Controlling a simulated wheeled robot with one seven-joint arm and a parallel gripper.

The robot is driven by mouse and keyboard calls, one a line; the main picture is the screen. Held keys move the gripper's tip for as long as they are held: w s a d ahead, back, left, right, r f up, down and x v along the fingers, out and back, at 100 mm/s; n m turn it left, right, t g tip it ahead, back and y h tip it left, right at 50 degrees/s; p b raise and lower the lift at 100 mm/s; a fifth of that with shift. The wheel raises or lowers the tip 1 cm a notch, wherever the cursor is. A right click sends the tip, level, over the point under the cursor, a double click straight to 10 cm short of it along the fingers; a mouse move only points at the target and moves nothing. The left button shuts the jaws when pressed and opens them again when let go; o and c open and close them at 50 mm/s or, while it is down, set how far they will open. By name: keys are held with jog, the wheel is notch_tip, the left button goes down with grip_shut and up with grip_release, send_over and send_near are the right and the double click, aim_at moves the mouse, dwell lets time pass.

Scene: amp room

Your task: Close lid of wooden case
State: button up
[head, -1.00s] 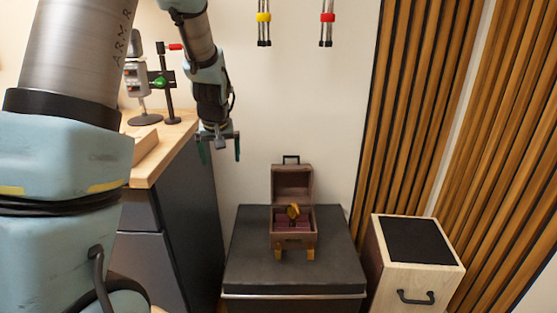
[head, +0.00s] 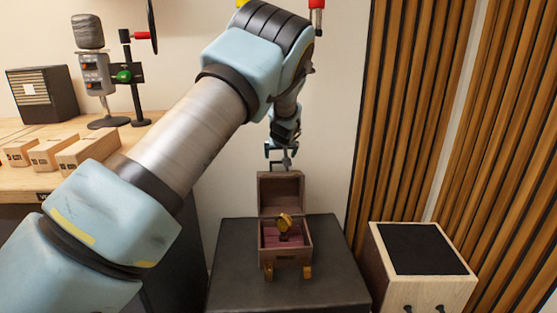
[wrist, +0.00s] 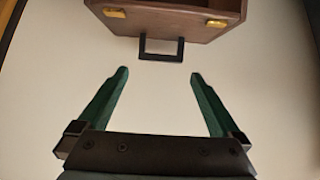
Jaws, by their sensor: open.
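The wooden case (head: 290,256) stands on a black-topped low stand, its lid (head: 281,191) raised upright at the back. A gold object (head: 284,222) is inside on the reddish lining. In the wrist view, the lid's wooden edge (wrist: 165,22) shows at the top with two brass pieces, and its black handle (wrist: 162,57) points toward my gripper. My gripper (wrist: 160,73) is open and empty, its green fingers spread wider than the handle and just short of it. In the head view my gripper (head: 281,157) is just above the lid's top edge; the handle is hard to make out there.
The black stand (head: 225,270) has bare top around the case. A pale wooden box with a black top (head: 420,248) stands to the right, before the slatted wall (head: 400,110). A wooden bench (head: 30,185) with boxes and a microphone is at left.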

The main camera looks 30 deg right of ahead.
aim_at(279, 172)
jog(key=x, duration=0.5)
jog(key=shift+w+f, duration=0.1)
grip_shut()
dwell(0.8)
